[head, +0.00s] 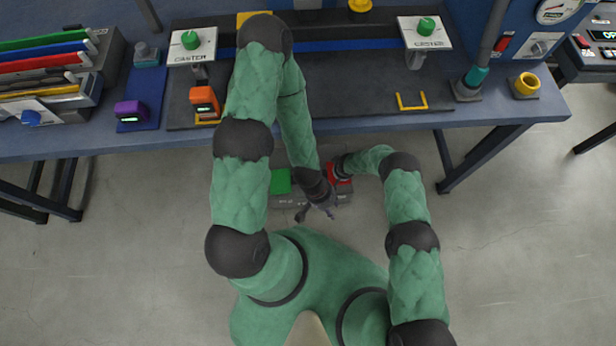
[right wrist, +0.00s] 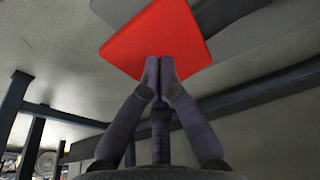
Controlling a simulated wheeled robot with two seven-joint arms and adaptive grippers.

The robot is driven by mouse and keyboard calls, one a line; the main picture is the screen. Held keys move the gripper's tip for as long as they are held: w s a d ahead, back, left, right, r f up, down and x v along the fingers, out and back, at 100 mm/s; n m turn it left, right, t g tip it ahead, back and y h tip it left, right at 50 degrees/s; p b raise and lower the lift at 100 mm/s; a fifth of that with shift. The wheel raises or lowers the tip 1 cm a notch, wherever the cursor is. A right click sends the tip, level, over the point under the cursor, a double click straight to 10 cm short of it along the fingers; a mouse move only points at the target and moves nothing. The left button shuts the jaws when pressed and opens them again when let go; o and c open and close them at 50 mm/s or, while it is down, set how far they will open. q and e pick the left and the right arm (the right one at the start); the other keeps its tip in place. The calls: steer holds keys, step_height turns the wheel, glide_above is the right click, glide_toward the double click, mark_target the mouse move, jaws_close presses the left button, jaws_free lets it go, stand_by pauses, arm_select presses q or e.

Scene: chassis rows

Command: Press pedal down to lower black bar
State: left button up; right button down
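A pedal box (head: 287,200) sits on the floor below the bench, with a green pedal (head: 281,181) and a red pedal (head: 342,182). My right gripper (head: 334,178) is at the red pedal. In the right wrist view its fingers (right wrist: 159,62) are together and empty, with the tips over the edge of the red pedal (right wrist: 155,35); I cannot tell whether they touch it. My left gripper (head: 316,213) hangs in front of the box between the pedals, fingers apart and empty. A dark bar (head: 330,20) runs along the back of the bench, partly hidden by my left arm.
The blue bench (head: 500,111) carries two caster plates (head: 193,45) (head: 424,32), an orange device (head: 204,99), a purple device (head: 131,110) and a rack of coloured rods (head: 45,65). Bench legs (head: 480,160) stand at both sides. The floor around the box is clear.

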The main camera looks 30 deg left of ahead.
steer(key=p+v, duration=0.9)
steer(key=p, duration=0.5)
steer(key=shift+s+d, duration=0.25)
steer(key=shift+r, duration=0.1)
stand_by(0.3)
